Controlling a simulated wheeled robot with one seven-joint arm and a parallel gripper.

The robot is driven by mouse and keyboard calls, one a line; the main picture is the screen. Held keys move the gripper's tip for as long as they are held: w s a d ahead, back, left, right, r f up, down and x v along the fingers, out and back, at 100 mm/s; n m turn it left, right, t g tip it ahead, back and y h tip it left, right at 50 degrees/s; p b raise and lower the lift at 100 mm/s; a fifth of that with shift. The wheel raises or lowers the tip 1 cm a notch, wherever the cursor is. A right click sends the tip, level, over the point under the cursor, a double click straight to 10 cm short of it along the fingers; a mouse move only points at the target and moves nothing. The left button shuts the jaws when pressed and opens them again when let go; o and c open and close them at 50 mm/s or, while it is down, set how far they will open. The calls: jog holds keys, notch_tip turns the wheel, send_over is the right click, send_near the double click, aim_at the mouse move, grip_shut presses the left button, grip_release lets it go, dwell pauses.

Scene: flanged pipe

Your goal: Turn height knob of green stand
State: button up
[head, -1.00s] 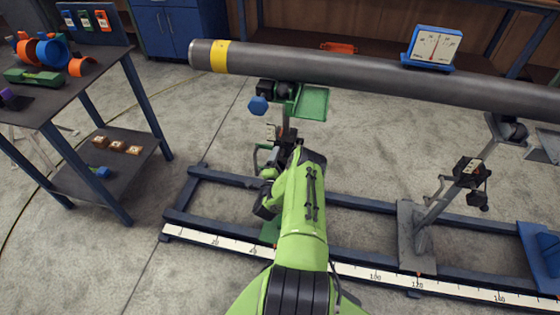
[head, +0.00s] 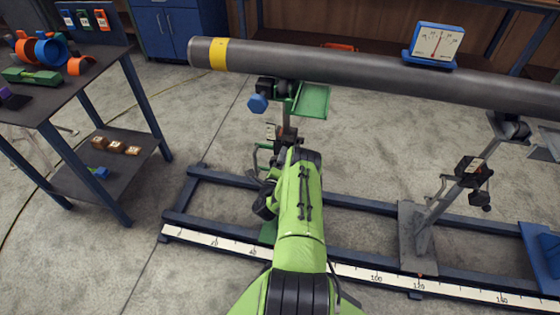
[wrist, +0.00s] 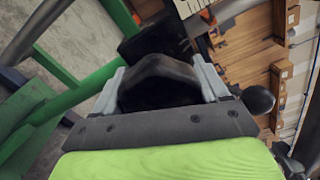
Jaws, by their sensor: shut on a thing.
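The green stand holds the pipe's left part; its green tray (head: 312,101) and a blue hex knob (head: 257,103) show under the pipe in the head view. The stand's green frame also shows at left in the wrist view (wrist: 70,98). A black lobed knob (wrist: 160,82) fills the space between the jaws in the wrist view. My gripper (wrist: 160,72) is shut on this knob, a grey finger on each side. In the head view my green arm covers most of the stand's post and hides the grip.
The long grey pipe (head: 340,66) with a yellow band runs above my arm, carrying a blue-framed gauge (head: 436,43). A grey stand (head: 430,225) supports it at right. A blue rail frame (head: 190,190) with a white scale lies below. A parts table (head: 95,75) stands at left.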

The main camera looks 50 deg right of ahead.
jog(key=shift+m, duration=0.4)
jog(key=o, duration=1)
jog(key=shift+o, duration=0.2)
jog(key=shift+f, duration=0.1)
